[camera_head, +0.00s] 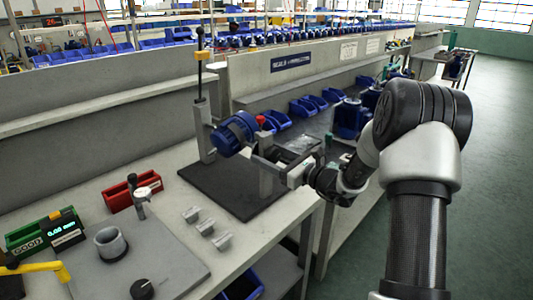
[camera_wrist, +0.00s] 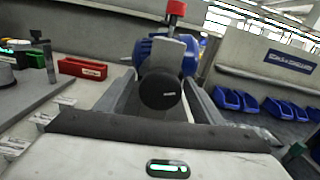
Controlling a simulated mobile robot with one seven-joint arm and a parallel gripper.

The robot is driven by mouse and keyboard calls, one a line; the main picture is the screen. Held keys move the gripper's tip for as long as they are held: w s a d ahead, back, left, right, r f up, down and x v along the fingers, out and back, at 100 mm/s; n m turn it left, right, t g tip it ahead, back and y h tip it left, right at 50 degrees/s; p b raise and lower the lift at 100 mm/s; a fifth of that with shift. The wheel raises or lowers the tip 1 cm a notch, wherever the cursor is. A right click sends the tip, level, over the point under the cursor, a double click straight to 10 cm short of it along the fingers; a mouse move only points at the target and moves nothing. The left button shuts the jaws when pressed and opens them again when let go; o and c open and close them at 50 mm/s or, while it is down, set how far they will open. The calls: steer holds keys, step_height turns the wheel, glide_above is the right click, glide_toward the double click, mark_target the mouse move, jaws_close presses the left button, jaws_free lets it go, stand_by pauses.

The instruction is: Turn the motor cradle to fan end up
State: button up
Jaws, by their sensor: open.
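The motor cradle stands on a dark base plate (camera_head: 222,190) on the bench, with a grey upright post on its far side and another on its near side. A blue motor (camera_head: 234,133) is held between the posts and lies tilted. In the wrist view the blue motor (camera_wrist: 158,52) is straight ahead, with a red knob (camera_wrist: 175,9) on a grey bracket above it. A round black knob (camera_wrist: 160,91) faces me between my jaws. My gripper (camera_wrist: 163,100) is open, its two grey jaws apart on either side of the black knob. Whether they touch it I cannot tell.
Left on the bench are a red bin (camera_head: 131,194), a green bin (camera_head: 41,232), a gauge stand and a grey plate with a ring. Several small grey blocks (camera_head: 205,226) lie near the front edge. Blue bins (camera_head: 309,104) line the bench behind.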

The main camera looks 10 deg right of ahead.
steer(key=p+v, duration=0.1)
steer(key=v, duration=1.5)
steer(key=shift+r, duration=0.1)
